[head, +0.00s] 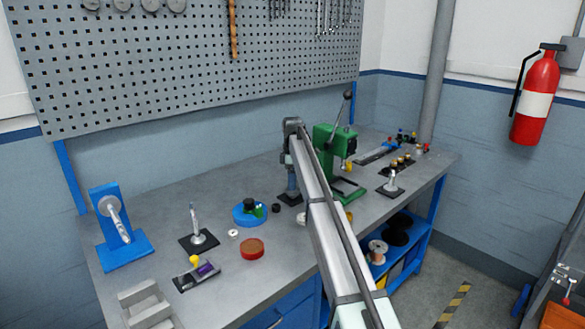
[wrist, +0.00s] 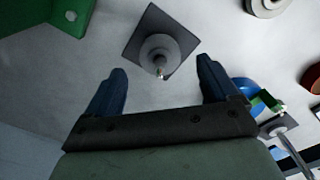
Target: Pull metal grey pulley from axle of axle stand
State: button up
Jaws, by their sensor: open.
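In the wrist view, a round grey pulley (wrist: 166,47) sits on the dark square base of an axle stand (wrist: 137,42). A small light-tipped post shows at its lower edge. My gripper (wrist: 162,66) is open, its two blue fingers wide apart, with the pulley beyond and between the fingertips. I see no contact. In the head view, my gripper (head: 291,188) hangs over the dark base (head: 287,201) left of the green press; my arm hides the pulley there.
The green press (head: 333,150) stands close on the right. A blue disc (head: 240,216), a red disc (head: 252,248) and another axle stand (head: 199,240) are to the left. A metal disc (wrist: 268,5) lies nearby. The bench between is mostly clear.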

jog(key=shift+f, duration=2)
jog(key=c, duration=1.2)
jog(key=shift+o, duration=0.2)
jog(key=shift+r, duration=2.05)
jog(key=shift+r, duration=1.5)
jog(key=shift+r, duration=0.1)
jog(key=shift+r, duration=0.35)
jog(key=shift+r, duration=0.2)
